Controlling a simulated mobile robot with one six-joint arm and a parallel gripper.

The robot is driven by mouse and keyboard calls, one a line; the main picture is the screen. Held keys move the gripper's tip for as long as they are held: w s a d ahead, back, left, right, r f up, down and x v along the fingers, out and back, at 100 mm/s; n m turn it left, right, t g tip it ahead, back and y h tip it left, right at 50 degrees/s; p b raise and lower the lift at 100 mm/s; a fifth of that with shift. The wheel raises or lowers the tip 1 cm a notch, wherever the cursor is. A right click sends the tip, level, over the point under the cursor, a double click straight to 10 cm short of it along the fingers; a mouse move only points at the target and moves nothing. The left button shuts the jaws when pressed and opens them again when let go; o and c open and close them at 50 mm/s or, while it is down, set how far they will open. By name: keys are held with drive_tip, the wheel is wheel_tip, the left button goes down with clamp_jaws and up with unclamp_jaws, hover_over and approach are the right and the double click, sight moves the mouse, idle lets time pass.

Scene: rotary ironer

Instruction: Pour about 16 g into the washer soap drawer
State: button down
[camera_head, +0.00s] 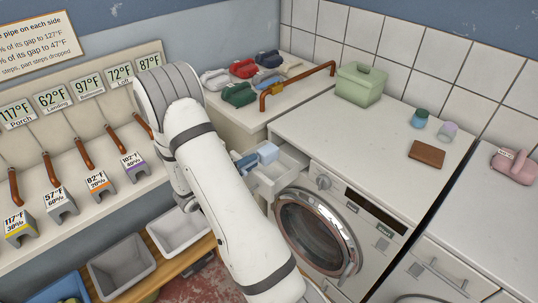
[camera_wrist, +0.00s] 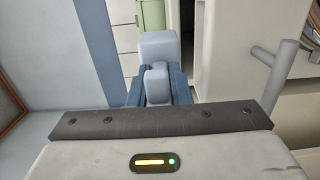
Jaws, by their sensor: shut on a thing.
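The washer (camera_head: 318,148) stands right of my arm. Its soap drawer (camera_head: 289,163) is pulled out at the upper left of its front. My gripper (camera_wrist: 157,98) is shut on a pale blue scoop-like thing (camera_wrist: 159,46), held between its blue fingers. In the head view this pale blue thing (camera_head: 267,153) is over or just at the drawer's left part. I cannot tell whether it touches the drawer. Its contents and any powder in the drawer are not visible. My arm hides most of the gripper in the head view.
A green box (camera_head: 360,85), two small jars (camera_head: 420,118) and a brown slab (camera_head: 427,153) stand on the washer top. A copper pipe (camera_head: 300,85) and several coloured objects (camera_head: 240,94) are on the cabinet behind. The round washer door (camera_head: 318,232) is below the drawer.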

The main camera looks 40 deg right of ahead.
drive_tip(key=shift+w+r+n+p, duration=0.1)
drive_tip(key=shift+w+n+p, duration=0.1)
drive_tip(key=shift+n+p, duration=0.85)
drive_tip(key=shift+w+r+n+p, duration=0.15)
drive_tip(key=shift+n+p, duration=0.5)
drive_tip(key=shift+p, duration=0.75)
idle(1.5)
drive_tip(key=shift+w+f+n+p, duration=0.1)
drive_tip(key=shift+w+n+p, duration=0.1)
drive_tip(key=shift+n+p, duration=0.7)
drive_tip(key=shift+w+n+p, duration=0.2)
drive_tip(key=shift+n+p, duration=0.6)
drive_tip(key=shift+p, duration=0.1)
idle(2.3)
